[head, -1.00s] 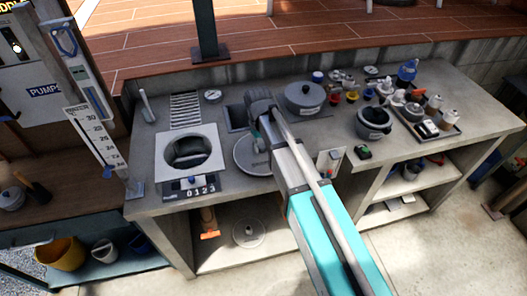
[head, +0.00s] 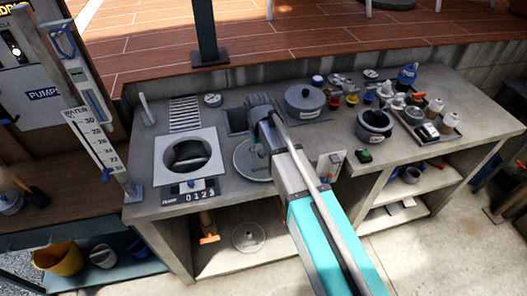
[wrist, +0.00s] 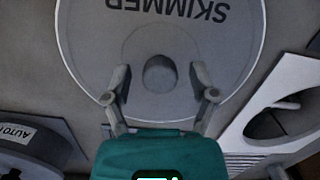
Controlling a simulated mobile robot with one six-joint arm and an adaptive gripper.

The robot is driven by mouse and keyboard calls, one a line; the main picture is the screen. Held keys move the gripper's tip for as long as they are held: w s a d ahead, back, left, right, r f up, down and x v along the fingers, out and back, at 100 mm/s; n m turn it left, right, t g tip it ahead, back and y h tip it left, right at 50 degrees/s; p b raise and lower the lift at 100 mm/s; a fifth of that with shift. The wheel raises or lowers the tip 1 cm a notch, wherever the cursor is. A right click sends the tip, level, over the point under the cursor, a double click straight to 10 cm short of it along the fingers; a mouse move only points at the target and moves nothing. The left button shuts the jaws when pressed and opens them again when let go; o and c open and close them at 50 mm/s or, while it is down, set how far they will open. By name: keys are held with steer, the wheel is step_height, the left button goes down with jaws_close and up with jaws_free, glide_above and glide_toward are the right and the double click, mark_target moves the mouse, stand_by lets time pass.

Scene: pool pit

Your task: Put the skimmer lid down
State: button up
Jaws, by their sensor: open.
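The skimmer lid (head: 244,164) is a round grey disc lying flat on the counter, to the right of the square pale plate (head: 207,138) with a round opening. In the wrist view the lid (wrist: 92,45) shows the word SKIMMER upside down and a round central knob (wrist: 159,74). My gripper (wrist: 160,71) is open, with one finger on each side of the knob and a visible gap at both sides. In the head view my arm hides part of the lid. Height above the lid is hard to tell.
A square dark recess (head: 235,121) lies behind the lid. A lidded grey pot (head: 304,100) and an open dark pot (head: 374,125) stand to the right. A slatted grate (head: 185,110) is behind the pale plate. A counter display (head: 197,196) sits at the front edge.

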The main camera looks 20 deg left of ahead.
mark_target(260, 150)
steer(key=shift+r, duration=0.2)
step_height(260, 150, up, 12)
steer(key=w+a+p, duration=0.1)
steer(key=p, duration=1.1)
steer(key=shift+f, duration=0.1)
stand_by(1.0)
steer(key=s+d+m, duration=0.2)
steer(key=d, duration=1)
steer(key=s+d+m, duration=0.2)
steer(key=d+m, duration=0.1)
steer(key=d, duration=1)
steer(key=s+d+m+t+y, duration=0.1)
steer(key=s+d+m, duration=0.2)
steer(key=d, duration=1)
steer(key=shift+d, duration=0.2)
